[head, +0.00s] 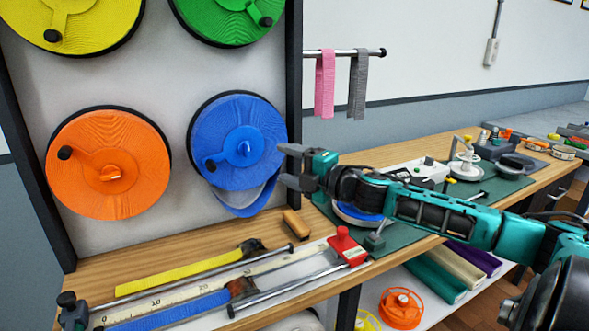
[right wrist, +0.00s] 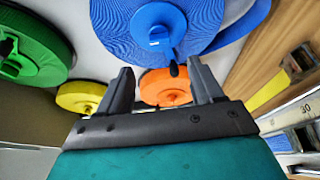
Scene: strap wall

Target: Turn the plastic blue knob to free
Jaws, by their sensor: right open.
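The blue reel (head: 225,130) hangs at the lower right of the panel, a loop of blue strap hanging below it. The blue knob (head: 244,149) is a small raised tab at its hub; it points roughly upright in the head view. A black crank grip (head: 210,165) sits at the reel's lower left. My right gripper (head: 284,166) is open and empty, just right of the reel and apart from the knob. In the right wrist view, the knob (right wrist: 157,38) shows above the open fingers (right wrist: 165,85). My left gripper is out of view.
An orange reel (head: 85,190), a green reel (head: 225,15) and a yellow reel (head: 75,20) surround it on the panel. The dark panel post (head: 293,90) stands close to my gripper. Below, the wooden bench (head: 180,250) holds a ruler, straps and a red-handled clamp (head: 346,245).

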